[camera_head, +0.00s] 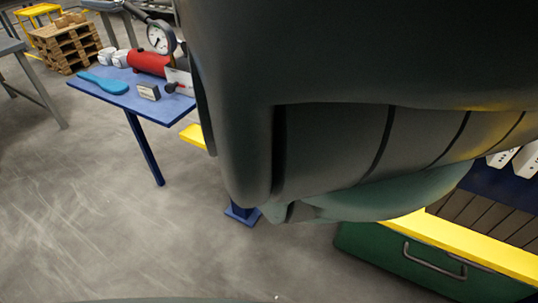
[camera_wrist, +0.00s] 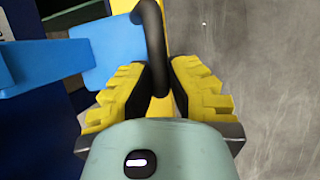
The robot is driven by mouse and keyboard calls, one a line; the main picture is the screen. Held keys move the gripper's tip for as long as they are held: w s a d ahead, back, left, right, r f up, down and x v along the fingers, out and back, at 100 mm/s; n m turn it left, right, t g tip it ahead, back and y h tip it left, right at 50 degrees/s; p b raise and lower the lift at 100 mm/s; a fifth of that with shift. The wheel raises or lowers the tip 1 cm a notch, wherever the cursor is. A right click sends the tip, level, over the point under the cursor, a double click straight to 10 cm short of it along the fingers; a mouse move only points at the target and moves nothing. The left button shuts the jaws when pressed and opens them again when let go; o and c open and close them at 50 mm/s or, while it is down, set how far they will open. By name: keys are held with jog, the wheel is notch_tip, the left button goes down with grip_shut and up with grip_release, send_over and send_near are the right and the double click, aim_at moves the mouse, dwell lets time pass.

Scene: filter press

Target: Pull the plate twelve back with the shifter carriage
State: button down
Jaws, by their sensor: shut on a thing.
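In the wrist view, my gripper (camera_wrist: 160,85), with yellow ribbed fingers, is shut on a dark curved handle (camera_wrist: 152,30). The handle joins a light blue part (camera_wrist: 108,48), which looks like the shifter carriage, with a blue arm (camera_wrist: 45,66) reaching left. In the head view my own arm fills the middle and hides my gripper, the handle and the carriage. White plate tags (camera_head: 526,158) show at the right edge, but their numbers cannot be read, so I cannot tell which is plate twelve.
A yellow rail (camera_head: 480,252) runs along the press above a green box with a grey handle (camera_head: 385,253). A blue table (camera_head: 135,103) at upper left holds a gauge (camera_head: 160,37), a red cylinder (camera_head: 148,62) and a blue tool (camera_head: 103,83). The floor at lower left is clear.

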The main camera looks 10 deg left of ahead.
jog(key=shift+f, duration=0.1)
jog(key=c, duration=0.9)
grip_release()
jog(key=v, duration=1.2)
jog(key=shift+s+d, duration=0.1)
